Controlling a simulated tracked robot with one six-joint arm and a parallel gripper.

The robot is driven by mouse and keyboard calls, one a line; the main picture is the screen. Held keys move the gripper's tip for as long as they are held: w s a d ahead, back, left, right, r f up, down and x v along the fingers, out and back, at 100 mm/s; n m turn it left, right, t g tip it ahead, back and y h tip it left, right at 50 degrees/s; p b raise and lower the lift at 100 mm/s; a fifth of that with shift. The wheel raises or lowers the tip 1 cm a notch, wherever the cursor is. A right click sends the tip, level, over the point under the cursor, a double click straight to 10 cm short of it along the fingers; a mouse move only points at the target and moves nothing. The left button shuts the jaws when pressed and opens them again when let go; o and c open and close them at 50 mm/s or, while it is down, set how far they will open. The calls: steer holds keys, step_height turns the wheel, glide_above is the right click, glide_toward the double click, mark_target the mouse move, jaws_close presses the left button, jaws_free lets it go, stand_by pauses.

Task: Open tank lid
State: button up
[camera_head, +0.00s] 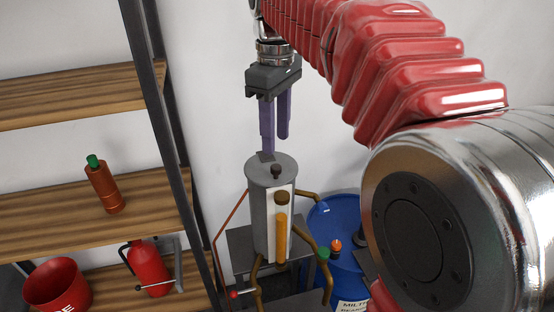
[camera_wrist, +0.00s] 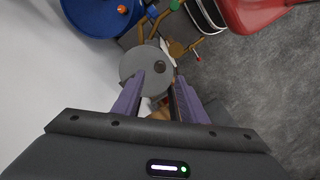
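The tank (camera_head: 258,212) is an upright grey cylinder with a sight tube of orange liquid on its front. Its round grey lid (camera_head: 256,167) lies flat on top, apparently closed, and carries a small dark knob (camera_head: 276,171). My gripper (camera_head: 275,149) hangs above the lid with its purple fingers pointing down, apart and empty. In the wrist view the lid (camera_wrist: 132,68) lies beyond the fingertips (camera_wrist: 158,78), and the knob (camera_wrist: 158,66) appears between them. I cannot tell the exact height of the fingertips above the knob.
A blue drum (camera_head: 338,225) stands right of the tank, with brown pipes (camera_head: 307,232) and a green knob (camera_head: 323,253) nearby. Wooden shelves (camera_head: 90,215) at left hold an orange bottle (camera_head: 105,187), a red extinguisher (camera_head: 148,268) and a red bucket (camera_head: 57,287). A white wall stands behind.

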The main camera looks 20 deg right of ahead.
mark_target(276, 166)
step_height(276, 166, down, 7)
steer(key=shift+f, duration=0.1)
stand_by(0.3)
steer(key=shift+c, duration=0.5)
jaws_close()
